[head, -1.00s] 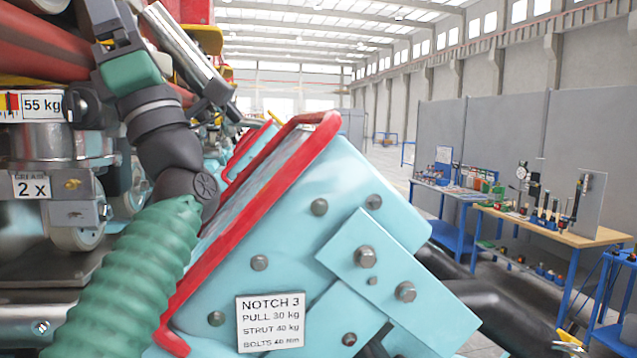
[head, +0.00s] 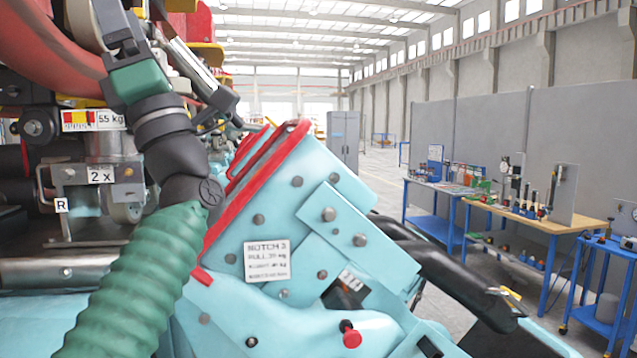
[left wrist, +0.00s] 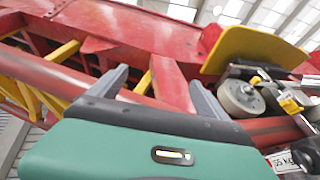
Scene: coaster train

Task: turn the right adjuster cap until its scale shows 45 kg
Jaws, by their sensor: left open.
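A small scale plate (head: 92,120) at the left of the head view shows red and yellow fields and reads 55 kg. A silver cylinder (head: 112,146) sits below it, and a plate marked R (head: 61,205) is lower left. I cannot tell which part is the adjuster cap. My left gripper is open and empty in the left wrist view (left wrist: 158,77), its fingers pointing at red beams (left wrist: 140,35). The 55 kg plate shows partly at that view's lower right edge (left wrist: 284,162). In the head view, my left arm stands right of the plate. My right gripper is out of view.
A light blue housing (head: 330,185) with a red rail (head: 262,180) and a NOTCH 3 plate (head: 266,262) stands right of my left arm. A wheel (left wrist: 240,97) is right of the fingers. Workbenches (head: 540,225) stand farther right, with open floor (head: 400,170) beyond.

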